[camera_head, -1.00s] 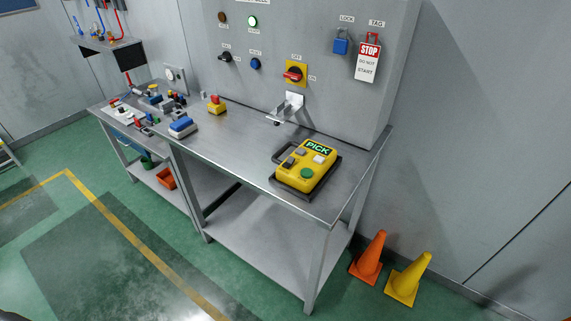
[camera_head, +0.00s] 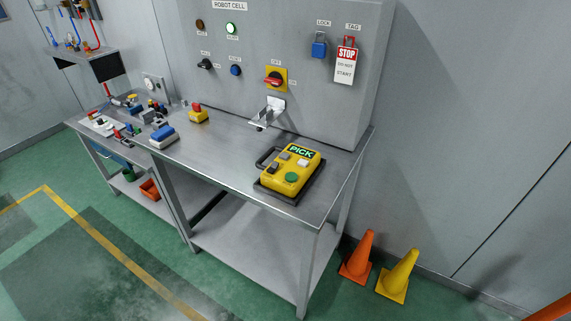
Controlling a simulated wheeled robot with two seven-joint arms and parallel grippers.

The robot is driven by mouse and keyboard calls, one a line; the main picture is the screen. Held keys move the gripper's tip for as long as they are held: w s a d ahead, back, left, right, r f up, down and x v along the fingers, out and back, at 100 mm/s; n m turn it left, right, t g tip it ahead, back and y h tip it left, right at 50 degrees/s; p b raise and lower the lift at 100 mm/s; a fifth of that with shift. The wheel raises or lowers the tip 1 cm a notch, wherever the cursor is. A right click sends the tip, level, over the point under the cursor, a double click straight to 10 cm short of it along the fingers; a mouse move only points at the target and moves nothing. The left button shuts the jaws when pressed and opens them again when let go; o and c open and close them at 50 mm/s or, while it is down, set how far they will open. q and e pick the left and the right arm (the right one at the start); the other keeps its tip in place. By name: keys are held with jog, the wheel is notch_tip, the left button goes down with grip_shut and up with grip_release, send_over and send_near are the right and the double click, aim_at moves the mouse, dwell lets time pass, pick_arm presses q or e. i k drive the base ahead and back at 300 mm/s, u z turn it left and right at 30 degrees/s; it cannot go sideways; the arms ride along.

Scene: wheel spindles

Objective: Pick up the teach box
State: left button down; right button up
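The teach box (camera_head: 289,175) is a yellow box with a dark rim and a black handle on its left side. It has a green PICK label, a green button and several smaller buttons. It lies flat on the right part of the grey metal table (camera_head: 225,160), near the front edge. Nothing is touching it from above.
A grey panel (camera_head: 290,40) with switches, a blue lock and a STOP tag rises behind the table. A metal bracket (camera_head: 268,113) juts from it. A red-and-yellow button box (camera_head: 198,114) and a blue-topped box (camera_head: 163,136) stand left. Orange (camera_head: 358,257) and yellow (camera_head: 399,277) cones stand right.

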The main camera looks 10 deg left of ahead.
aim_at(277, 182)
jog(key=z, duration=1.6)
jog(key=i, duration=1.6)
jog(key=u, duration=2.1)
jog(key=i, duration=0.65)
jog(key=u, duration=2.15)
